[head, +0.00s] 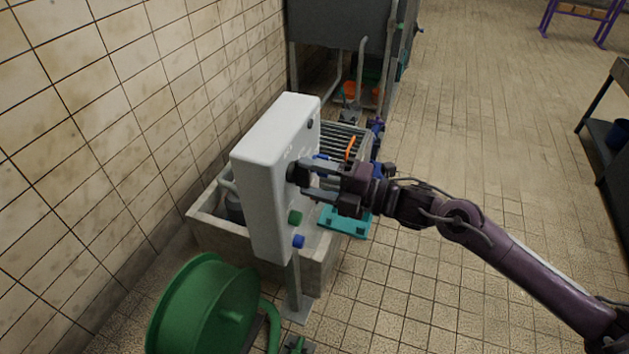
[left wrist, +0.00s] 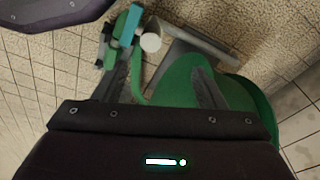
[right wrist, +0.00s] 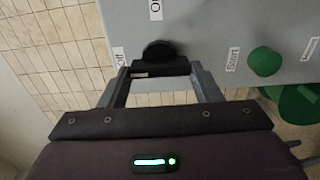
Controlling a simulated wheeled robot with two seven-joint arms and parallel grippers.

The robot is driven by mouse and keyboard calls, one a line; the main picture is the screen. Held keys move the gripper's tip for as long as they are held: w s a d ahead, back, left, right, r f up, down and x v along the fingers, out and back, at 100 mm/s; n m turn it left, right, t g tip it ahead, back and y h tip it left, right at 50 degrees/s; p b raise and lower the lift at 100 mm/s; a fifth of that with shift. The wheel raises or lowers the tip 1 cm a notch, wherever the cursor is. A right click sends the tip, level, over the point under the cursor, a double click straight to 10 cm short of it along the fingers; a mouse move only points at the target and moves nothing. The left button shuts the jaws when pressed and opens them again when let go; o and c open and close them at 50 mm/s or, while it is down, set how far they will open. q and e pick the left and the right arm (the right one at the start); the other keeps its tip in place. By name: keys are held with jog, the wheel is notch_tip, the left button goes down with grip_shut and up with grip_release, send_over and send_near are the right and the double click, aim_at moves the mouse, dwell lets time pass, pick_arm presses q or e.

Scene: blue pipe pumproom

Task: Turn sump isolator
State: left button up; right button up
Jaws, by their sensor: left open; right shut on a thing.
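The sump isolator is a black rotary switch (right wrist: 159,50) on the face of a pale control box (head: 273,150). In the right wrist view its dark grip bar lies across the picture, between an "Off" label at left and an "On" label above. My right gripper (right wrist: 160,72) is shut on this bar, with one finger at each end. In the head view my right gripper (head: 308,182) reaches the box face from the right and partly hides the switch. My left gripper (left wrist: 162,70) is open and empty, above the floor near the green hose reel (left wrist: 245,100). It is outside the head view.
A green button (right wrist: 265,61) labelled "Start" sits beside the switch. The box stands on a post by a concrete sump (head: 205,219) with a grating (head: 345,140). A green reel (head: 205,305) stands in front, a tiled wall at left.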

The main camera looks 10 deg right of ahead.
jog(key=shift+f, duration=0.1)
jog(key=o, duration=1)
jog(key=shift+d, duration=0.1)
pick_arm(q)
jog(key=shift+s+f, duration=0.2)
jog(key=shift+f, duration=0.15)
pick_arm(e)
jog(key=v, duration=0.7)
jog(key=shift+s+d, duration=0.25)
pick_arm(q)
jog(key=shift+w+r, duration=0.1)
jog(key=shift+w, duration=0.15)
